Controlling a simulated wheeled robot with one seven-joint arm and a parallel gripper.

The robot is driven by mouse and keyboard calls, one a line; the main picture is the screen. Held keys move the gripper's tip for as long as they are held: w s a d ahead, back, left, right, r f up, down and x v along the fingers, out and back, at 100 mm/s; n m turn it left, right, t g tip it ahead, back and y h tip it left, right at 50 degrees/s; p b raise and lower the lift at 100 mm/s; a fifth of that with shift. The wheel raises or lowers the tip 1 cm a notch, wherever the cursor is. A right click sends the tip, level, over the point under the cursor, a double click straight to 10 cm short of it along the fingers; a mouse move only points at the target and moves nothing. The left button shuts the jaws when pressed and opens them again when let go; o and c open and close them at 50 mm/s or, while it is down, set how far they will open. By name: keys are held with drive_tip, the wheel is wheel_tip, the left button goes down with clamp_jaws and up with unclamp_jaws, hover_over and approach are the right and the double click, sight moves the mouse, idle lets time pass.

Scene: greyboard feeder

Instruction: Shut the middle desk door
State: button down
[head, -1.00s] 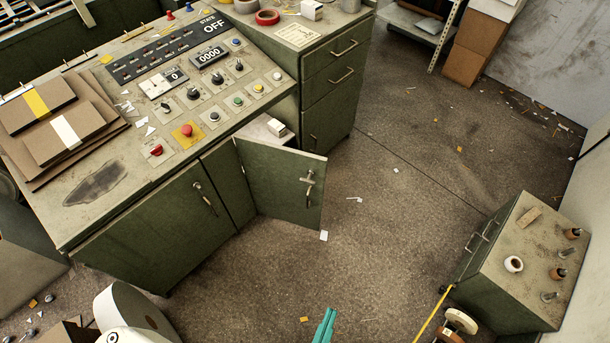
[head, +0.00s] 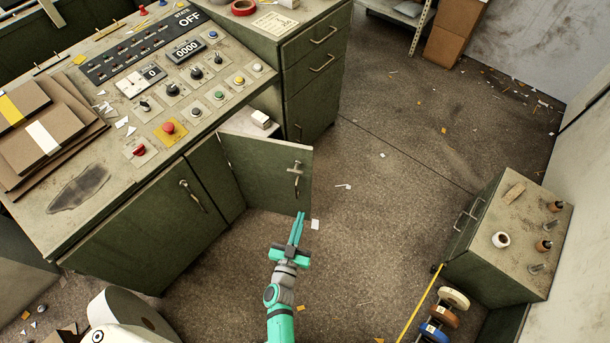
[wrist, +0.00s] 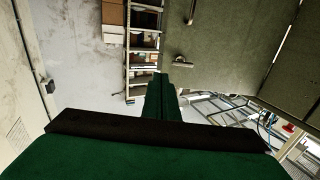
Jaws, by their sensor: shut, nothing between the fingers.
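The middle desk door (head: 272,174) is a green panel with a metal handle (head: 296,178). It stands swung open from the green desk, and a pale shelf or box top with a small white box shows behind it. My gripper (head: 298,216) is teal and shut, with nothing between its fingers. In the head view its tips are just below the door's lower right corner; I cannot tell whether they touch it. In the wrist view the shut fingers (wrist: 161,95) point ahead, with a green panel (wrist: 225,45) and a handle at upper right.
The left desk door (head: 150,230) is closed. A drawer cabinet (head: 315,75) stands behind the open door. A low green cabinet (head: 505,215) stands at right, with wheels and a yellow strip near it. The floor between is mostly clear, with small scraps.

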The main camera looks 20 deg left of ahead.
approach(308, 168)
drive_tip(key=w, duration=0.6)
drive_tip(key=shift+w+a+r, duration=0.2)
drive_tip(key=shift+a, duration=0.15)
drive_tip(key=shift+w, duration=0.1)
